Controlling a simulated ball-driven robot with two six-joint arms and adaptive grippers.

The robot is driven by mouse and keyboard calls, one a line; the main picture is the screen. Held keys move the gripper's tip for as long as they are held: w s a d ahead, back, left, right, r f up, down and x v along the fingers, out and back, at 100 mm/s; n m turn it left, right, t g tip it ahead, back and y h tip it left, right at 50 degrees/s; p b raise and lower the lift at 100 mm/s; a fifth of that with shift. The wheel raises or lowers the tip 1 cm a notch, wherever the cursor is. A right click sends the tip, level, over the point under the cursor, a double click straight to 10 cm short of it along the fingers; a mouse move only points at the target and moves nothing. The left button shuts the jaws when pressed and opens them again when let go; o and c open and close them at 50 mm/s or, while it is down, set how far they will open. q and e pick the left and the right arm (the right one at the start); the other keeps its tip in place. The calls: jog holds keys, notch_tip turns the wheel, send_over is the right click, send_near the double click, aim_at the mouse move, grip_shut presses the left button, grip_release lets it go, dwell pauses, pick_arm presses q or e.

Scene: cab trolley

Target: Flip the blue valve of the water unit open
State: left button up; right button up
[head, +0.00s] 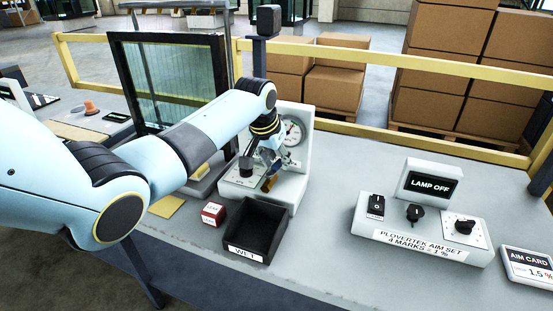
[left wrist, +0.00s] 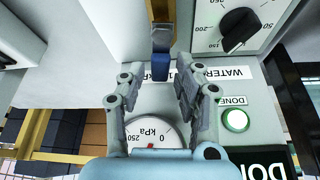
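The water unit (head: 296,113) is a pale grey box with a round gauge, standing behind the dark tray. It also shows upside down in the left wrist view, with a WATER label (left wrist: 215,73) and a kPa gauge (left wrist: 152,136). The blue valve (left wrist: 160,66) is a small blue piece at the end of a brass-coloured part. My left gripper (head: 267,172) is at the front of the unit and partly hides it. In the left wrist view the left gripper (left wrist: 157,83) is open, its fingers apart on either side of the blue valve. Contact cannot be told. My right gripper is not in view.
A black knob (left wrist: 238,28) and a round DONE lamp (left wrist: 235,121) are close beside the gripper. A black WET tray (head: 254,229) and small red box (head: 213,213) stand in front. A control box (head: 421,228) stands right; the table between is clear.

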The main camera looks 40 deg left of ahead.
pick_arm(q)
grip_shut()
jog(key=shift+a+r+n+p, duration=0.15)
jog(key=shift+r+n+p, duration=0.15)
jog(key=shift+n+p, duration=0.7)
jog(key=shift+a+f+y+p, duration=0.2)
jog(key=shift+y+p, duration=0.2)
jog(key=shift+p, duration=0.15)
jog(key=shift+o, duration=1.5)
grip_release()
jog(key=shift+f, duration=0.1)
jog(key=shift+r, duration=0.2)
jog(key=v, duration=1.1)
jog(key=shift+r, duration=0.3)
jog(key=shift+s, duration=0.1)
